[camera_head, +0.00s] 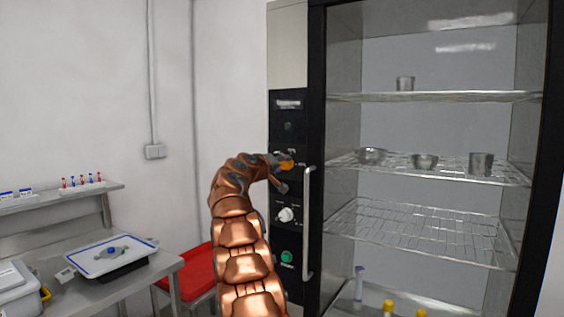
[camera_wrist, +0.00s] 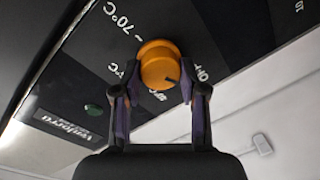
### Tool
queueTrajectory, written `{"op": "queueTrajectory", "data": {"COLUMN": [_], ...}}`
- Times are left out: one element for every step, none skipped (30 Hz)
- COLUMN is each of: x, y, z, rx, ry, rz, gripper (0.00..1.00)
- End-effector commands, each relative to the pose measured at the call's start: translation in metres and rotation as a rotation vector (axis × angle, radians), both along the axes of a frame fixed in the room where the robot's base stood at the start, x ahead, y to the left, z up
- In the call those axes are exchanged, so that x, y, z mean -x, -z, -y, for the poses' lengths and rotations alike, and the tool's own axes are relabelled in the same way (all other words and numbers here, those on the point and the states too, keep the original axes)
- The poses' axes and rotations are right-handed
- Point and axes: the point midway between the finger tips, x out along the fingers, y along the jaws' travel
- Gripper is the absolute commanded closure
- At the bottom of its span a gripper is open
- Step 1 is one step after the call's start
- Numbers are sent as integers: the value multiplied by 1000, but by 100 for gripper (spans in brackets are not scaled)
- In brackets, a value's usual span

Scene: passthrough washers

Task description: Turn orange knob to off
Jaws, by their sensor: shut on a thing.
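The orange knob (camera_head: 287,165) is on the dark control panel of the tall cabinet in the head view. In the head view my gripper (camera_head: 282,172) reaches the panel from the left and partly hides the knob.
A white knob (camera_head: 286,214) and a green button (camera_head: 287,257) sit lower on the panel. A vertical door handle (camera_head: 308,222) stands close to the right of my gripper. Wire shelves (camera_head: 420,222) with metal cups are inside the cabinet. A red chair (camera_head: 200,270) and steel table are left.

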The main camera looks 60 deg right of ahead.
Motion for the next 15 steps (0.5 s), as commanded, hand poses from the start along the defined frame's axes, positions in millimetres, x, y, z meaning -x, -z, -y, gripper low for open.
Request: {"op": "queueTrajectory", "data": {"x": [0,0,0,-1,-1,-1,-1,-1,-1,-1,-1,-1,-1,-1,-1], "y": [-3,-3,-3,-3,-3,-3,-3,-3,-3,-3,-3,-3,-3,-3,-3], "z": [0,0,-1,-1,-1,-1,-1,-1,-1,-1,-1,-1,-1,-1,-1], "rx": [3,4,5,6,6,8,9,9,10,11,11,11,12,12,12], "ry": [-1,-1,-2,-1,-1,-1,-2,-2,-1,-1,-2,-2,-2,-2,-2], "rz": [-28,-46,-66,-81,-95,-111,-123,-133,-144,-152,-159,-167,-171,-175,-179], "gripper": [93,93,93,93,93,93,93,93,93,93,93,93,93,93,93]}}
